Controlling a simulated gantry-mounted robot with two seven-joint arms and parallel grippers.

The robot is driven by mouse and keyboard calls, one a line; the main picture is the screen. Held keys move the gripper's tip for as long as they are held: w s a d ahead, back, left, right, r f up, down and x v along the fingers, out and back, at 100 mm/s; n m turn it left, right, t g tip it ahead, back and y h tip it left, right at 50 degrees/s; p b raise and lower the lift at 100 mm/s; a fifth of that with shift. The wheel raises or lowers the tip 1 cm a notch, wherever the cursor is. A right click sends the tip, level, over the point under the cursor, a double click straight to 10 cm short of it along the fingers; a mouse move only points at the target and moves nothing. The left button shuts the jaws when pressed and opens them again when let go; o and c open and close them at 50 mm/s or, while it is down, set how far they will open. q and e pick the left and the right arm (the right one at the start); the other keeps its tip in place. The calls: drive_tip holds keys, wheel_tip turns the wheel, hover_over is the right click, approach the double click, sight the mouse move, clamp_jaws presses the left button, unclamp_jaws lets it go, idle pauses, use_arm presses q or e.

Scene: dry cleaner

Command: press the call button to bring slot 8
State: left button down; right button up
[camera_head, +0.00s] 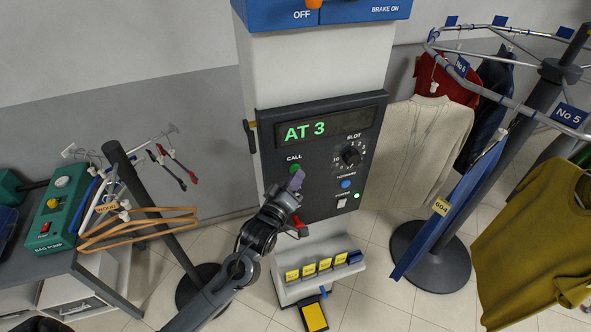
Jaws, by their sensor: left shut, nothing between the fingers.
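The control panel (322,208) stands in the middle on a pale column. Its display (318,128) reads "AT 3" in green. The green call button (295,168) shows under the label CALL. The slot dial (351,157) is a black knob to its right; its setting is too small to read. My left gripper (297,179) is shut and empty, its fingertips just below the call button in the picture and overlapping its lower edge. I cannot tell whether they touch it. My right gripper is not in view.
A blue button (345,184) and a white switch (341,203) sit right of my gripper. A shelf with yellow tags (325,264) is below. The garment carousel (545,70) with hung clothes stands right. A rack of wooden hangers (140,222) stands left.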

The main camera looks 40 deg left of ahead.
use_arm(q)
drive_tip(key=shift+w+a, duration=0.1)
drive_tip(key=shift+a, duration=0.1)
drive_tip(key=shift+d, duration=0.1)
idle(0.5)
drive_tip(key=shift+s+d+p, duration=0.4)
drive_tip(key=shift+d, duration=0.25)
drive_tip(key=shift+d, duration=0.1)
drive_tip(key=shift+s+d+p, duration=0.25)
drive_tip(key=shift+s+d, duration=0.15)
drive_tip(key=shift+d, duration=0.3)
drive_tip(key=shift+s+d+p, duration=0.2)
drive_tip(key=shift+s+d, duration=0.15)
drive_tip(key=shift+d, duration=0.35)
drive_tip(key=shift+s+d+p, duration=0.25)
drive_tip(key=shift+s+d, duration=0.15)
drive_tip(key=shift+d, duration=0.3)
